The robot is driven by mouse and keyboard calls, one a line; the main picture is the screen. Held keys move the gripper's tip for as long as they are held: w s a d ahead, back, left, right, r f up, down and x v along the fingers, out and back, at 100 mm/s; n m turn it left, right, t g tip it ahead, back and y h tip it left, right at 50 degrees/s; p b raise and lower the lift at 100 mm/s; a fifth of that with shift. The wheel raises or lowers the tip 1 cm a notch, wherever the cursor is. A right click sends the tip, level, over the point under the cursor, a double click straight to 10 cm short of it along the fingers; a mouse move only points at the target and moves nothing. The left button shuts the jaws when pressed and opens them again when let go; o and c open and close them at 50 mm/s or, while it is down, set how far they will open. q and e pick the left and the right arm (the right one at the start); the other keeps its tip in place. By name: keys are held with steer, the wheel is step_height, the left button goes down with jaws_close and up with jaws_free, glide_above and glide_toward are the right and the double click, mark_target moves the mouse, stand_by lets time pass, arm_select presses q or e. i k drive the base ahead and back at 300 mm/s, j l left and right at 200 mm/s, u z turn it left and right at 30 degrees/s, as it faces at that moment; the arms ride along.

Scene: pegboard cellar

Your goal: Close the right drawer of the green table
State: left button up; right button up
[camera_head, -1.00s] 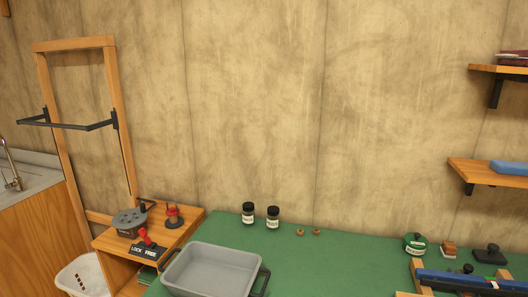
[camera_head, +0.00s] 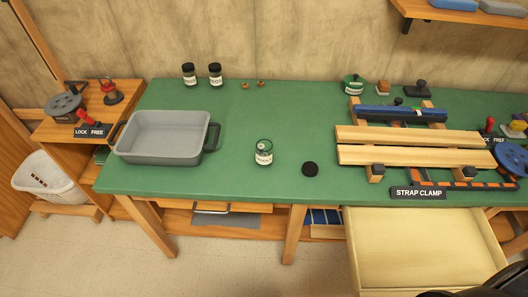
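The green table (camera_head: 230,125) fills the middle of the view, with a green top and wooden legs. Its right drawer (camera_head: 425,250) is pulled well out toward me below the tabletop; it is pale wood and its inside looks empty. The drawer's front edge is partly cut off by the bottom of the picture. Dark shapes at the bottom right corner overlap the drawer's near right part and look like part of my arm. No gripper fingers can be made out.
A grey tray (camera_head: 165,155), a glass jar (camera_head: 264,153) and a black lid (camera_head: 310,169) stand on the table. The strap clamp (camera_head: 418,192) with wooden boards (camera_head: 420,157) lies above the drawer. A white basket (camera_head: 48,181) stands left. Floor left of the drawer is clear.

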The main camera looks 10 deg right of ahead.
mark_target(394, 252)
steer(key=z, duration=2.65)
